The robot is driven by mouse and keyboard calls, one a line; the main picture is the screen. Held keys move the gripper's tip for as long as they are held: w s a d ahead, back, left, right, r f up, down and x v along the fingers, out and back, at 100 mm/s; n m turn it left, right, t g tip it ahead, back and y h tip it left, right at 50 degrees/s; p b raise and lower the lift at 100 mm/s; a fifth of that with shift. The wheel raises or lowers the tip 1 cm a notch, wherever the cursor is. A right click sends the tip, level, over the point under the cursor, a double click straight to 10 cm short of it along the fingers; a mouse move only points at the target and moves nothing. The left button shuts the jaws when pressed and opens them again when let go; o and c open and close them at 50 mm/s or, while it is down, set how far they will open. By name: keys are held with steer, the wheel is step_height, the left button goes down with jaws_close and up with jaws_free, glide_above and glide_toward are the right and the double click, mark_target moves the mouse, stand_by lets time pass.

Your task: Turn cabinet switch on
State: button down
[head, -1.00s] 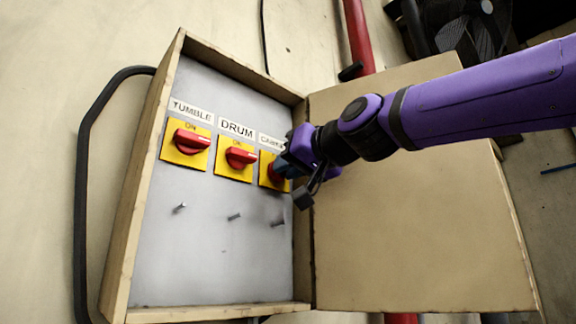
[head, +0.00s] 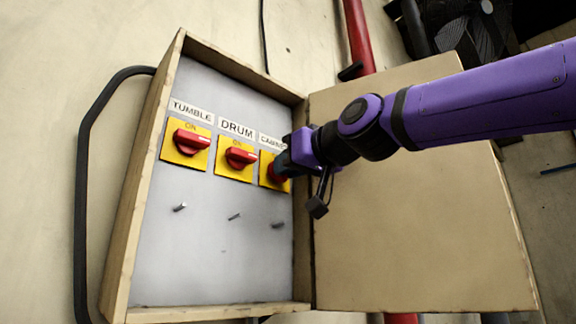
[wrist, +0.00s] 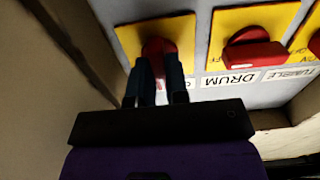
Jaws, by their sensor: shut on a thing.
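The cabinet switch, a red knob (head: 275,172) on a yellow plate (head: 266,182), is the rightmost of three switches on the grey panel, under a partly hidden label (head: 270,140). My gripper (head: 284,165) reaches it from the right and covers part of it. In the wrist view, the two dark fingers (wrist: 160,85) are shut on the red knob (wrist: 158,50), one on each side. The cabinet switch's plate (wrist: 130,40) shows around them. The knob's exact angle is hard to tell behind the fingers.
The drum switch (head: 240,158) and tumble switch (head: 191,141) are close on the left. The wooden box rim (head: 301,235) and open door (head: 420,220) stand on the right, under my arm. Small metal pegs (head: 234,217) stick out below the switches.

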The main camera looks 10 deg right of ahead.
steer(key=c, duration=1.1)
jaws_free()
steer(key=shift+s, duration=0.1)
steer(key=v, duration=1)
steer(key=shift+s+d, duration=0.25)
steer(key=shift+d, duration=0.05)
